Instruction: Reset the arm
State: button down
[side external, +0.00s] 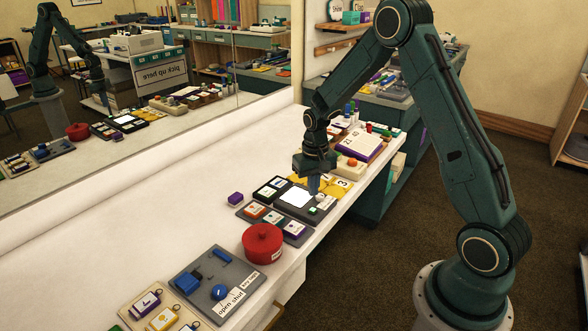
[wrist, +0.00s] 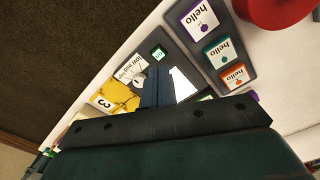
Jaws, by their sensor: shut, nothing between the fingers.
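My gripper (side external: 314,190) is at the end of my green arm, pointing down over a dark panel (side external: 283,207) with a lit white screen (side external: 295,197). In the wrist view the fingers (wrist: 152,72) are together, with nothing between them. A pale round knob (side external: 320,198) and a small green button (side external: 312,210) sit on the panel's right part, close to the fingertips. In the wrist view the knob (wrist: 137,80) is left of the fingers and the green button (wrist: 158,53) is just beyond them. I cannot tell whether the fingertips touch the panel.
Yellow pieces (side external: 334,187) lie behind the panel. A tray of "hello" cards (side external: 275,224) and a red lidded pot (side external: 262,243) stand in front. A grey board (side external: 218,283) is nearer. A mirror (side external: 130,90) lines the back. The white bench's left side (side external: 120,215) is clear.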

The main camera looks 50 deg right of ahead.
jog(key=s+a+r+n+t, duration=0.1)
jog(key=s+a+r, duration=0.3)
jog(key=r, duration=0.5)
jog(key=s+a+r+n+t, duration=0.2)
jog(key=s+a+r, duration=0.25)
jog(key=r, duration=0.45)
jog(key=s+a+r+n+t, duration=0.1)
jog(key=s+a+r, duration=0.2)
jog(key=s, duration=0.4)
jog(key=s+a+r+n+t, duration=0.1)
jog(key=s+a+r, duration=0.2)
jog(key=s, duration=0.5)
jog(key=shift+s+a+r+n+t, duration=0.15)
jog(key=shift+s+a+n+t, duration=0.15)
jog(key=shift+a+n, duration=0.1)
